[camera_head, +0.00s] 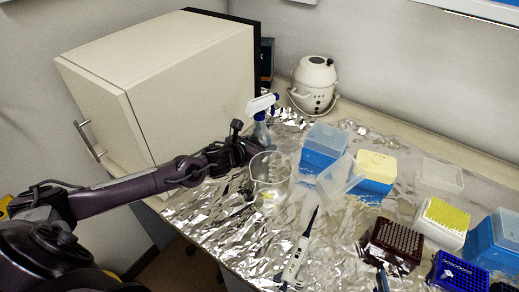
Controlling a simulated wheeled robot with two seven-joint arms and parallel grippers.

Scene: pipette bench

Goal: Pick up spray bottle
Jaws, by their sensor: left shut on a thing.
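The spray bottle (261,132) stands upright at the back of the foil-covered bench, beside the cabinet. It has a white and blue trigger head and a clear bluish body. My left gripper (246,148) reaches in from the left and is shut on the bottle's body. The gripper and the glass beaker in front hide the lower part of the bottle, so I cannot tell whether its base touches the bench. My right gripper is not recognisable in the view.
A glass beaker (270,177) stands close in front of the left gripper. The cream cabinet (190,88) is behind my left arm. A white round device (314,84) stands at the back. Tip boxes (322,148) and racks (396,246) crowd the right; a pipette (297,256) is at the front.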

